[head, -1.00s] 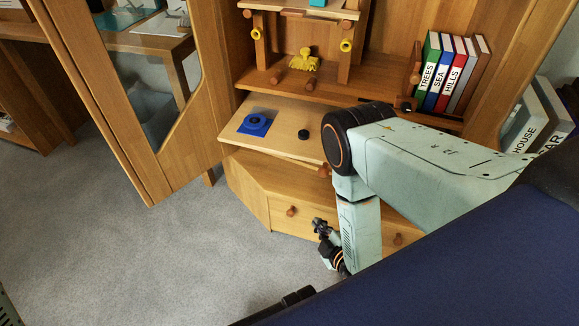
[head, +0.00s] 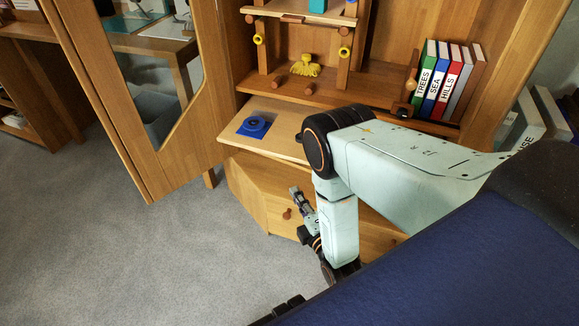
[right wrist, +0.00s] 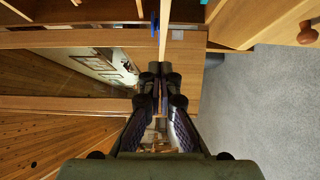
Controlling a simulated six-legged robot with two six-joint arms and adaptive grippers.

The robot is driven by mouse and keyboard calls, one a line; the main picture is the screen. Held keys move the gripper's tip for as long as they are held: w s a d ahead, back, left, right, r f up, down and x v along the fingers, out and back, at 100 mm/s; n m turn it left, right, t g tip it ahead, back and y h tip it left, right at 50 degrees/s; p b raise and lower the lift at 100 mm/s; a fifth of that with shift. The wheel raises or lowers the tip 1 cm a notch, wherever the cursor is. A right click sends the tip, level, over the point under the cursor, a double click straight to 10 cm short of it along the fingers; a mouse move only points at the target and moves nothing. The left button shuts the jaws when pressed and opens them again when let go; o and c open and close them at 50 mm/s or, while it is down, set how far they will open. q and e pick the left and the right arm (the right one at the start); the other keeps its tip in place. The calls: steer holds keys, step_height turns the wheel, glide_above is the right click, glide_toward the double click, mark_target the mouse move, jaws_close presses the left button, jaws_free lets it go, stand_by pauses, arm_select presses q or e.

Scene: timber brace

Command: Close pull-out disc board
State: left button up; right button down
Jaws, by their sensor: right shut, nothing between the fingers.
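The pull-out disc board (head: 283,113) is a pale wooden panel sticking out of the cabinet below the shelf. A blue square piece with a round disc (head: 254,127) lies on its left part. The board's right part is hidden behind my right arm. My right gripper (head: 295,191) is shut and empty, in front of the lower cabinet and below the board. In the right wrist view the shut fingertips (right wrist: 160,70) point toward the board, whose thin edge (right wrist: 164,32) shows just beyond them. I cannot tell whether they touch it. My left gripper is not in view.
A drawer knob (head: 287,214) is close by my right gripper. An open cabinet door with a glass pane (head: 150,90) stands at the left. Books (head: 440,80) and a yellow object (head: 305,66) are on the shelf above. The grey carpet (head: 150,260) is clear.

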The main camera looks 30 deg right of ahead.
steer(key=b, duration=0.3)
glide_toward(284, 156)
steer(key=w+a, duration=0.3)
steer(key=shift+w+d+r+b, duration=0.1)
steer(key=shift+w+d+b, duration=0.65)
steer(key=shift+w+d, duration=0.9)
steer(key=shift+s+d, duration=0.15)
steer(key=shift+s, duration=0.05)
